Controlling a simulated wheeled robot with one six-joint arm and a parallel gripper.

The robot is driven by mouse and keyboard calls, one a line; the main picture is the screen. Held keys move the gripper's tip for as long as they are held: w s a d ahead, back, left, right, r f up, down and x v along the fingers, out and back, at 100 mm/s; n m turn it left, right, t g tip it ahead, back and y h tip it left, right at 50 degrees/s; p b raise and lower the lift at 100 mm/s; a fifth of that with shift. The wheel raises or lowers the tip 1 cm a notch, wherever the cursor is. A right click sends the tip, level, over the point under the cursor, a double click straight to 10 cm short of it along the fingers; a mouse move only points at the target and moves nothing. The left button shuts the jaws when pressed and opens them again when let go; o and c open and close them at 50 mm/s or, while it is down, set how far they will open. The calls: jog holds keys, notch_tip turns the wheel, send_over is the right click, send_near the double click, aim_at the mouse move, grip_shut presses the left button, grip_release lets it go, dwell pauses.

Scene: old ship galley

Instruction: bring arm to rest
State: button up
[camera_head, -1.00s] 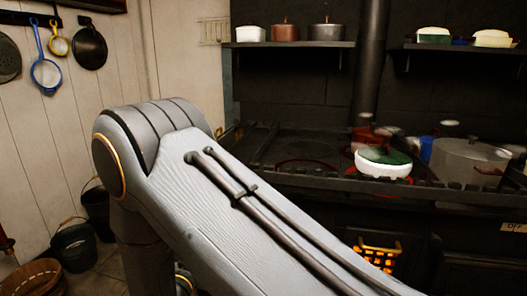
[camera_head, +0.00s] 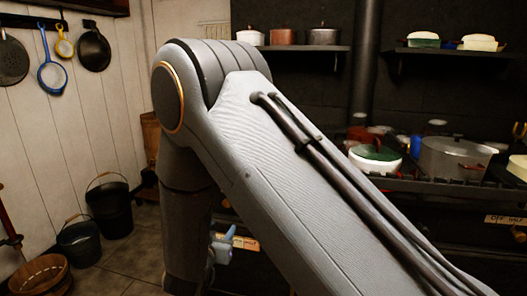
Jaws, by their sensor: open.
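My grey arm (camera_head: 290,185) fills the middle of the head view. Its rounded elbow joint (camera_head: 205,85) stands at the upper left of centre, and the link slopes down to the lower right, out of the picture. My gripper is not in view. The arm covers much of the stove and part of the floor.
Behind my arm is a dark stove with a white pot with a green lid (camera_head: 375,158) and a large grey pot (camera_head: 455,158). Shelves with pots hang above. Black buckets (camera_head: 110,208) and a wooden tub (camera_head: 42,276) stand on the floor at left. Pans hang on the left wall.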

jog(key=s+d+r+g+y+p, duration=0.1)
jog(key=d+r+g, duration=0.1)
jog(key=d, duration=0.3)
jog(key=s+d+r+n+g+y+p, duration=0.1)
jog(key=s+d+r+g, duration=0.1)
jog(key=d+g, duration=0.15)
jog(key=s+d+r+g+y, duration=0.1)
jog(key=d, duration=0.4)
jog(key=s+d+r+g+p, duration=0.1)
jog(key=s+d+g, duration=0.3)
jog(key=s+d, duration=0.5)
jog(key=s+d+r+n+g+h+p, duration=0.1)
jog(key=s+d+r+g, duration=0.3)
jog(key=s+d, duration=0.6)
jog(key=s, duration=0.6)
jog(key=shift+r, duration=0.2)
